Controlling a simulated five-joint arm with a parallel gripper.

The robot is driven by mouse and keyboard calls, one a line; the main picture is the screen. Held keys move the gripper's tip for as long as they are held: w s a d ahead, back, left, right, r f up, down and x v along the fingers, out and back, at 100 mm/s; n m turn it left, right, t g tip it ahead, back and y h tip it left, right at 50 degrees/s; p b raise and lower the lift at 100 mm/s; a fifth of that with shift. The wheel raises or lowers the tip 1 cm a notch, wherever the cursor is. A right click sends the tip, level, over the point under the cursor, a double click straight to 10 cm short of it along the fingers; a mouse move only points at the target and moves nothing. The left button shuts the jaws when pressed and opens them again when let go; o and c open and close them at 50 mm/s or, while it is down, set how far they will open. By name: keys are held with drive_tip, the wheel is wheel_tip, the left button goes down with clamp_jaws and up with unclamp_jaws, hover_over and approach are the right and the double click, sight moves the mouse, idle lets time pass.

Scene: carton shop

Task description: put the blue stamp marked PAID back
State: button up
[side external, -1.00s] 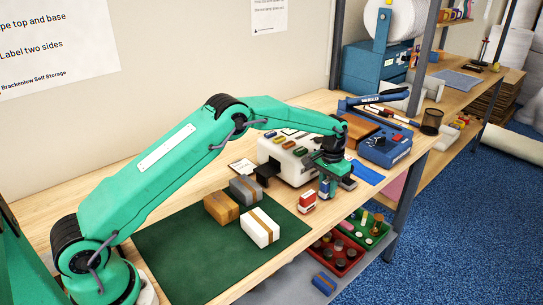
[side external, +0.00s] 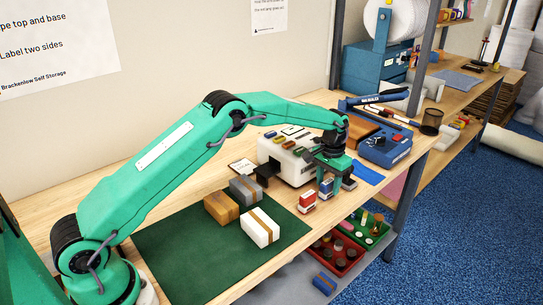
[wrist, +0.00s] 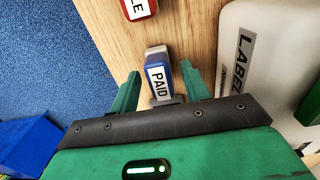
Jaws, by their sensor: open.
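The blue stamp (side external: 326,187) stands on the wooden bench near its front edge, partly hidden by my gripper in the side view. In the wrist view the blue stamp (wrist: 157,72) shows a white label reading PAID. My gripper (wrist: 160,88) is open, with one finger on each side of the stamp.
A red stamp (side external: 307,202) stands close by on the bench; its label, ending in LE, shows in the wrist view. A white machine (side external: 283,158) with coloured pieces on top stands behind. Cartons lie on a green mat (side external: 190,262). Red and green bins (side external: 338,262) sit below the bench edge.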

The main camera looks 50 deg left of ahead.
sight(328, 182)
wheel_tip(328, 182, up, 10)
drive_tip(key=shift+f, duration=0.15)
drive_tip(key=shift+r, duration=0.35)
idle(0.5)
drive_tip(key=s+a+r+t, duration=0.2)
drive_tip(key=s+r+t, duration=0.1)
drive_tip(key=s+r, duration=1.45)
drive_tip(key=s+f+t, duration=0.1)
drive_tip(key=s+f, duration=0.2)
drive_tip(key=s, duration=0.8)
drive_tip(key=s+a+f+t, duration=0.1)
drive_tip(key=s+f, duration=0.1)
drive_tip(key=s, duration=0.9)
drive_tip(key=shift+s+a+f+t, duration=0.25)
drive_tip(key=shift+s+f+t, duration=0.05)
drive_tip(key=shift+s+f, duration=0.1)
